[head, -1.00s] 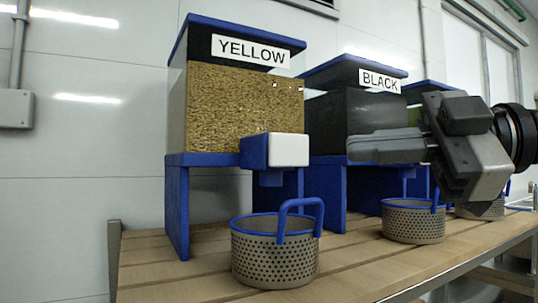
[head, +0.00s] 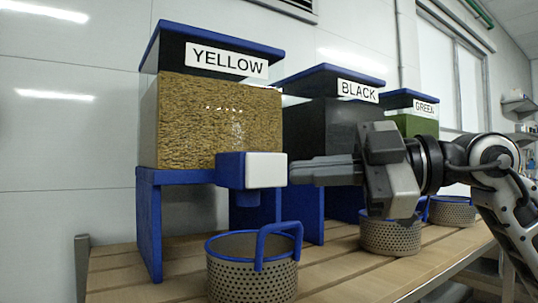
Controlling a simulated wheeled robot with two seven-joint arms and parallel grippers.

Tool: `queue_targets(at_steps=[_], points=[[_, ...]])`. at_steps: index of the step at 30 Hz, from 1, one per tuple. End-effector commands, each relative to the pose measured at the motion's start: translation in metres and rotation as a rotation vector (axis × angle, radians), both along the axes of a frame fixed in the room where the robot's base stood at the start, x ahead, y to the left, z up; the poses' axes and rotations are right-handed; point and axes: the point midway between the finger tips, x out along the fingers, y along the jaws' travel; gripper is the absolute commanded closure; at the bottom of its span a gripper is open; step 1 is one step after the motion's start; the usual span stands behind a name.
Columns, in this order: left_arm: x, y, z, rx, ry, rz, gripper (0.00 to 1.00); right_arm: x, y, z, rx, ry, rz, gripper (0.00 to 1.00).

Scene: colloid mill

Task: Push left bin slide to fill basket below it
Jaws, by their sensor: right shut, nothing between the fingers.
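The left bin (head: 215,120), labelled YELLOW and full of yellow grain, stands on a blue stand (head: 149,225). Its slide (head: 265,170), a blue block with a white front face, sticks out at the bin's lower front right. A perforated metal basket (head: 250,278) with a blue rim and raised blue handle stands below the slide; I see no grain in it. My right gripper (head: 292,174) is shut and empty, pointing left. Its tips are right beside the white face; I cannot tell whether they touch it. My left gripper is out of view.
The BLACK bin (head: 318,125) and GREEN bin (head: 410,125) stand further right, partly behind my right arm. Baskets (head: 390,238) (head: 452,212) stand near them. All are on a slatted wooden table (head: 340,270), with bare slats in front.

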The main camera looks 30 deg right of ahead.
Motion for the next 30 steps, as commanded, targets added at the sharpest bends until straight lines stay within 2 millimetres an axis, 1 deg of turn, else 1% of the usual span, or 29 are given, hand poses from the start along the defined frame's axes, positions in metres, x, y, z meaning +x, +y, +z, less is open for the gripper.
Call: queue_targets(at_steps=[1, 4, 10, 18, 30], points=[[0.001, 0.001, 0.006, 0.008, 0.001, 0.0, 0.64, 0.007, 0.001, 0.004, 0.002, 0.002, 0.002, 1.0], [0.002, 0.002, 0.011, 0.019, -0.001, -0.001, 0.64, 0.019, 0.002, 0.004, 0.0, 0.004, 0.0, 1.0], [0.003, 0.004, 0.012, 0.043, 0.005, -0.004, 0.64, 0.034, 0.003, 0.002, 0.0, 0.001, 0.001, 1.0], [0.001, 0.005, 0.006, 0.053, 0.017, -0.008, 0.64, 0.038, 0.003, -0.001, -0.002, 0.0, 0.0, 1.0], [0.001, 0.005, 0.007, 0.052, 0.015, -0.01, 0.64, 0.037, 0.003, -0.001, -0.001, 0.0, 0.001, 1.0]])
